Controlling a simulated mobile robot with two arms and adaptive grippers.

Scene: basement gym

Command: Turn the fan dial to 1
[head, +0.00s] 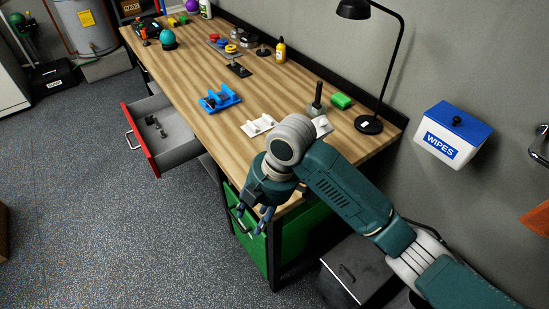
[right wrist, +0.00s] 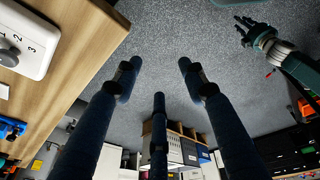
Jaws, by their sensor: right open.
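The fan dial is a grey knob (right wrist: 8,54) on a white box with the digits 1, 2 and 3, cut off at the upper left of the right wrist view. I cannot tell which digit it points to. In the head view a white block with a knob (head: 323,125) stands on the bench, partly hidden behind my right arm. My right gripper (head: 252,213) is open and empty off the bench's near end, apart from the dial. Its spread fingers (right wrist: 158,85) also show in the right wrist view. My left gripper (right wrist: 243,31) is small there.
The wooden bench (head: 195,65) carries a blue fixture (head: 219,98), a white fixture (head: 258,125), a green block (head: 341,101) and a black lamp (head: 369,124). A red-fronted drawer (head: 142,140) stands open. A wipes box (head: 453,133) hangs on the wall. The floor at left is mostly clear.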

